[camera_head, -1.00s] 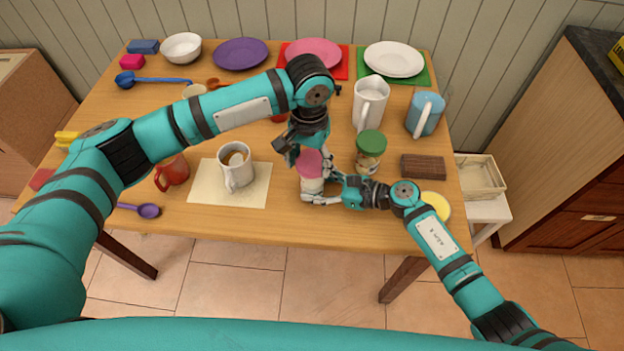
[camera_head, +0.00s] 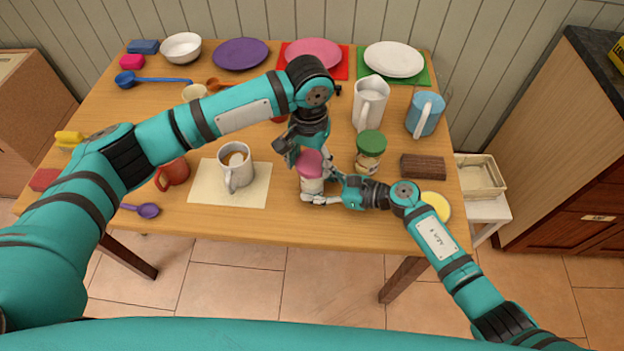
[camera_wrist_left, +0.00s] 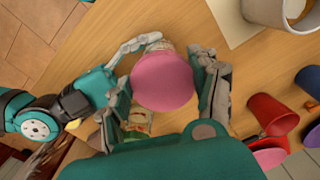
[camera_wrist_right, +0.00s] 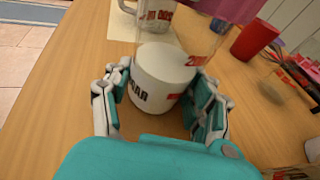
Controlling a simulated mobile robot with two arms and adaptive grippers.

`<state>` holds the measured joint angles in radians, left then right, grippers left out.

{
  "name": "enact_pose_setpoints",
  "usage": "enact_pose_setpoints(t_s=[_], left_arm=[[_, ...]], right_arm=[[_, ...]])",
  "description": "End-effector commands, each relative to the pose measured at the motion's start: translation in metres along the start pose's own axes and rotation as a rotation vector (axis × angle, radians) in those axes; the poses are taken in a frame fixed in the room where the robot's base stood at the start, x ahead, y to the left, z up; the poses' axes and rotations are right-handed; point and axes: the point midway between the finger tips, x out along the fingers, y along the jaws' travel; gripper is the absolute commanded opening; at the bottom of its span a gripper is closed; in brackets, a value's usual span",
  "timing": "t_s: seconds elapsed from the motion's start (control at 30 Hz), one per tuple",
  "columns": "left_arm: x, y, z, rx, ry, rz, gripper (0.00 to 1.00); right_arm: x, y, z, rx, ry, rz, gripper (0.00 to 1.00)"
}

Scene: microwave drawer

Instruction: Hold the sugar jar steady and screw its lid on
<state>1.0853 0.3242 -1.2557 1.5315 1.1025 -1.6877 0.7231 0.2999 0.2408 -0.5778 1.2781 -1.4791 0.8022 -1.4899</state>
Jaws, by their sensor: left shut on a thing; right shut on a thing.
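The sugar jar (camera_head: 312,187) stands near the front middle of the table, with white content and partly readable lettering in the right wrist view (camera_wrist_right: 160,84). The pink lid (camera_head: 310,162) sits at its top and looks round from above in the left wrist view (camera_wrist_left: 163,82). My left gripper (camera_head: 309,160) comes down from above with its fingers on both sides of the lid, shut on it. My right gripper (camera_head: 318,190) is shut on the jar's body from the right. Whether the lid's thread is engaged is hidden.
A jar with a green lid (camera_head: 370,152) stands close behind and right of my right gripper. A white mug (camera_head: 236,168) on a beige mat (camera_head: 205,192) is to the left. A brown block (camera_head: 423,167) and a yellow round thing (camera_head: 437,206) lie right. The front edge is near.

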Motion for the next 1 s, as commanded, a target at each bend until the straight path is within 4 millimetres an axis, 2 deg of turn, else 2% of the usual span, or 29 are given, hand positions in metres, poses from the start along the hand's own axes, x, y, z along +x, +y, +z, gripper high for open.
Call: enact_pose_setpoints(t_s=[1.0], left_arm=[[0.0069, 0.0003, 0.0, -0.001, 0.0, 0.0, 0.5]], right_arm=[[0.0, 0.0, -0.0003, 0.0, 0.001, 0.0, 0.4]])
